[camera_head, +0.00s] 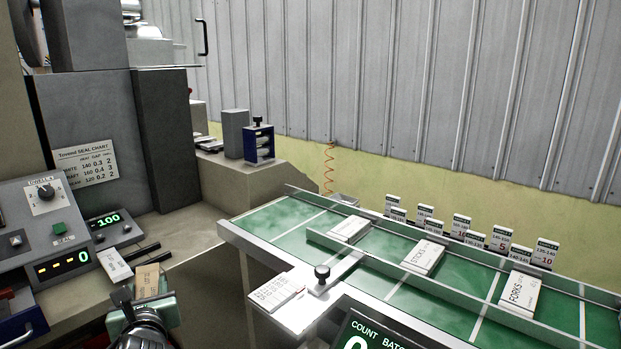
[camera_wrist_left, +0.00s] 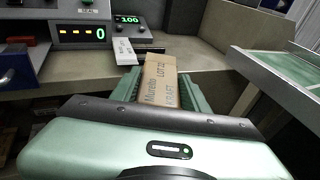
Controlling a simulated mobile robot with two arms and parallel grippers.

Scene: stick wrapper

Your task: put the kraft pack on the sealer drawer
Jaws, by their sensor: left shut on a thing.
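The kraft pack (camera_head: 147,281) is a brown slab with dark print, held upright in front of the sealer. My left gripper (camera_head: 146,300) is shut on its lower part. In the left wrist view the kraft pack (camera_wrist_left: 160,82) stands between the green fingers of my left gripper (camera_wrist_left: 158,95), its top end free. The sealer (camera_head: 40,225) is the grey machine at the left, with a knob, a green button and lit displays. A blue drawer front with a handle (camera_head: 20,332) shows at the lower left; the gripper is to its right. My right gripper is out of view.
A white pack (camera_head: 114,264) lies on the ledge beside the sealer, just beyond the held pack, near two dark bars (camera_head: 140,252). A green conveyor (camera_head: 385,265) with white packs fills the right. A blue-framed device (camera_head: 259,143) stands at the back.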

